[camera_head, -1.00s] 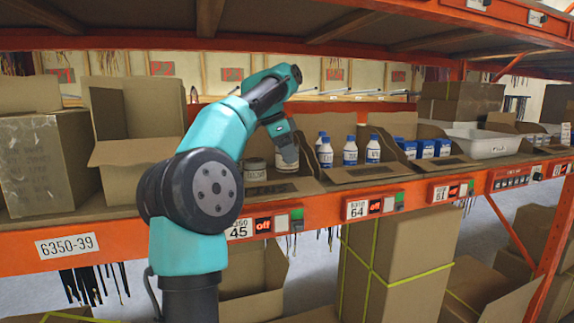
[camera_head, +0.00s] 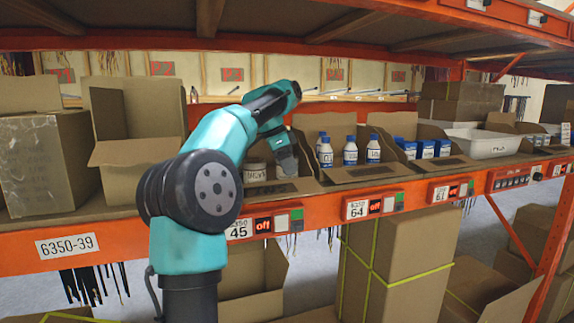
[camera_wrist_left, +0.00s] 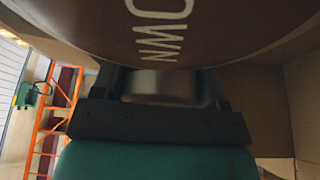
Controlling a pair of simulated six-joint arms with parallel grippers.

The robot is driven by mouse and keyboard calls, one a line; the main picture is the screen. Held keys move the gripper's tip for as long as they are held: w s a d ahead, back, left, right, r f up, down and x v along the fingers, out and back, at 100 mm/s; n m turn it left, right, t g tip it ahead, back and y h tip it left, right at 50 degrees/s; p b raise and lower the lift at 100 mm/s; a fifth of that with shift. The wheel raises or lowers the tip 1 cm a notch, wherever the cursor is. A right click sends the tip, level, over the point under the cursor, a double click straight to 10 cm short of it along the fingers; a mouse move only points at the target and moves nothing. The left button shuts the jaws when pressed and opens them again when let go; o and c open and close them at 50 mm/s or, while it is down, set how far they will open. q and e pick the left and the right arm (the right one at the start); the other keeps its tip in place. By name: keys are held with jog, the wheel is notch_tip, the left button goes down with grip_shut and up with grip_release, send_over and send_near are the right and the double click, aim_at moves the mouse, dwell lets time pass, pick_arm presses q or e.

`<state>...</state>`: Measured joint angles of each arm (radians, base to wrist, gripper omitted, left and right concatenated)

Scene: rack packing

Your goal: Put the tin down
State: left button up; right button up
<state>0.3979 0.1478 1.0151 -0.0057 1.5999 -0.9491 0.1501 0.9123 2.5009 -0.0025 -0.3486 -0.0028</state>
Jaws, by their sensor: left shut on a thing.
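My left gripper (camera_head: 286,165) points down into the open cardboard bin above the label 45. It is shut on a tin. In the left wrist view the brown tin (camera_wrist_left: 165,30) with pale lettering, partly reading "OWN", fills the top of the picture. A blurred silvery band (camera_wrist_left: 162,86) shows below it, between the fingers of the gripper (camera_wrist_left: 165,88). In the head view the gripper largely hides the held tin. Another pale tin (camera_head: 255,173) stands in the same bin, just left of the gripper. Whether the held tin touches the bin floor cannot be told. My right gripper is not in view.
The bin right of the gripper holds white bottles with blue caps (camera_head: 350,152). Blue boxes (camera_head: 426,149) and a white tray (camera_head: 487,146) stand farther right. An open carton (camera_head: 130,150) is at the left. The orange shelf edge (camera_head: 335,208) runs along the front.

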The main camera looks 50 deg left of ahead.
pick_arm(q)
jog(key=shift+f, duration=0.1)
jog(key=o, duration=1)
jog(key=shift+f, duration=0.1)
jog(key=shift+v, duration=3.85)
